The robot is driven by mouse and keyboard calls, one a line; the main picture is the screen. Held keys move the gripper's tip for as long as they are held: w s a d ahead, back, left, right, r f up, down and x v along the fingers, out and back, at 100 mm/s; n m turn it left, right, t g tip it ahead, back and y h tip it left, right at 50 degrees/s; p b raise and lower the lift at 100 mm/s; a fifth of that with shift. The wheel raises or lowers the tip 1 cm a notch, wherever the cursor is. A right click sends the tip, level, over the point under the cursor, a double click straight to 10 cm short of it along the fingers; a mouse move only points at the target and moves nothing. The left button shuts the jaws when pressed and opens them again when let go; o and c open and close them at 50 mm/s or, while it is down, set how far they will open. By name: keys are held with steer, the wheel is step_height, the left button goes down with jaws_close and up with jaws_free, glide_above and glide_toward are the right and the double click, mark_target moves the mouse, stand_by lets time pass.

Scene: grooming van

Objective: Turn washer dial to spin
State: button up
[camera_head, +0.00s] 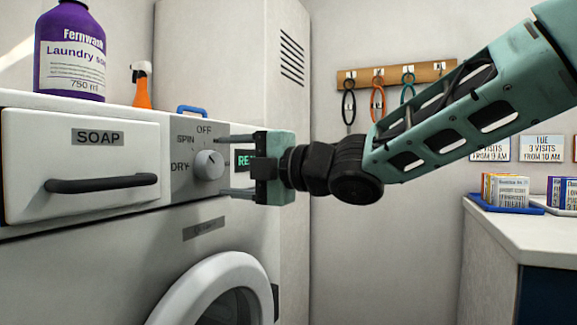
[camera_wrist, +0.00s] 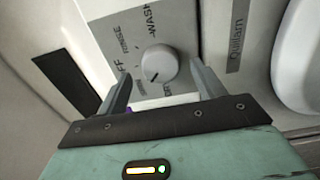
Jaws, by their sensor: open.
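The washer dial (camera_head: 208,164) is a round light-grey knob on a grey panel, with SPIN, DRY and OFF readable around it in the head view. It also shows in the wrist view (camera_wrist: 160,62), with RINSE and WASH labels. A short dark mark on its face points to the lower left there, between the OFF and DRY labels; the SPIN label is not readable in that view. My gripper (camera_head: 221,166) is open in front of the panel. Its fingers lie to either side of the dial in the wrist view (camera_wrist: 160,73), apparently without touching it.
The soap drawer (camera_head: 80,160) with a dark handle is left of the dial, and the round washer door (camera_head: 215,270) is below. A purple laundry soap bottle (camera_head: 72,55) and an orange spray bottle (camera_head: 141,88) stand on top. A counter (camera_head: 510,235) stands at right.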

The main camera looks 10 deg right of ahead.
steer(key=p+v, duration=0.2)
steer(key=v, duration=1.3)
steer(key=shift+a, duration=0.1)
